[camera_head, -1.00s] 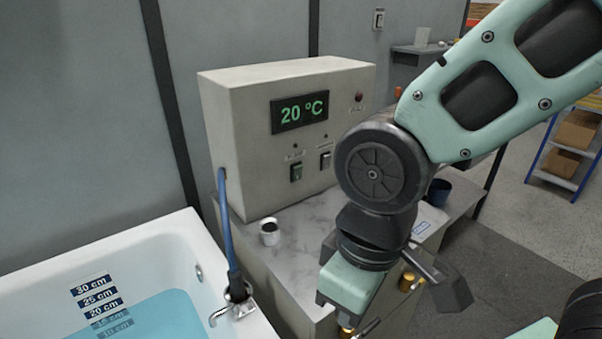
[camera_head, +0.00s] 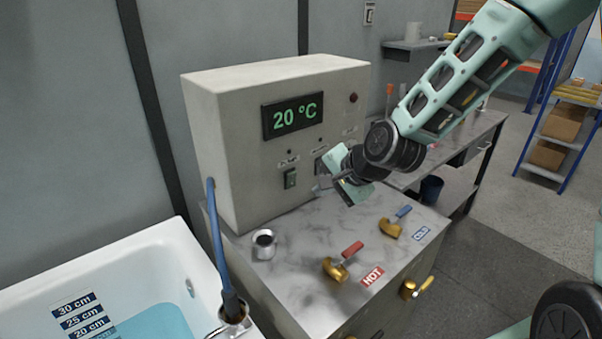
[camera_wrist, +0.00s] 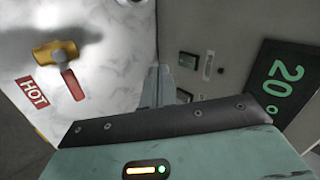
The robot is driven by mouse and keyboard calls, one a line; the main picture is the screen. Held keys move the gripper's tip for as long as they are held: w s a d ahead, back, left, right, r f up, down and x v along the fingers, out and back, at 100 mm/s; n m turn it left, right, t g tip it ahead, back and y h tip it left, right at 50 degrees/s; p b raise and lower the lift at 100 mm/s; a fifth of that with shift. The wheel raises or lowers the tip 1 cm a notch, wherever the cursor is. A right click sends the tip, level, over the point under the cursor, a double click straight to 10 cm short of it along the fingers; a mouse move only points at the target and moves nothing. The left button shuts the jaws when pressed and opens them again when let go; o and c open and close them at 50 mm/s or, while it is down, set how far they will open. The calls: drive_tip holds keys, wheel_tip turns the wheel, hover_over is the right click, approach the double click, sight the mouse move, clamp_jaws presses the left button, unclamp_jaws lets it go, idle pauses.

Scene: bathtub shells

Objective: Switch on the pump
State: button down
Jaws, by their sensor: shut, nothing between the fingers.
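The beige control box (camera_head: 235,150) stands on a marble-topped counter and its display (camera_head: 291,117) reads 20 °C. Its left rocker switch (camera_head: 290,178) looks dark green, with a label above too small to read. A second switch (camera_head: 321,165) to its right is partly hidden by my gripper. I cannot tell for certain which one is the pump's. My gripper (camera_head: 324,187) is shut and empty, low in front of the box's right half. In the wrist view, the shut fingers (camera_wrist: 166,84) point at the panel, and the left switch (camera_wrist: 207,65) shows beyond them.
A red-handled hot valve (camera_head: 343,262) and a blue-handled cold valve (camera_head: 394,222) stand on the counter (camera_head: 300,235). A metal cup (camera_head: 264,244) is at left. A blue hose (camera_head: 219,240) runs from the box to the bathtub (camera_head: 140,260).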

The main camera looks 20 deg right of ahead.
drive_tip(key=w+d+m, duration=0.1)
drive_tip(key=w+d, duration=0.1)
drive_tip(key=w+d+m+t, duration=0.1)
drive_tip(key=shift+w+d+r+m+h, duration=0.15)
drive_tip(key=shift+d+r+m+h, duration=0.1)
drive_tip(key=shift+r+m+h, duration=0.05)
drive_tip(key=p, duration=0.4)
approach(292, 180)
drive_tip(key=f+x, duration=0.1)
drive_tip(key=x, duration=0.4)
drive_tip(key=shift+w+r, duration=0.2)
drive_tip(key=shift+r, duration=0.1)
drive_tip(key=shift+p, duration=0.3)
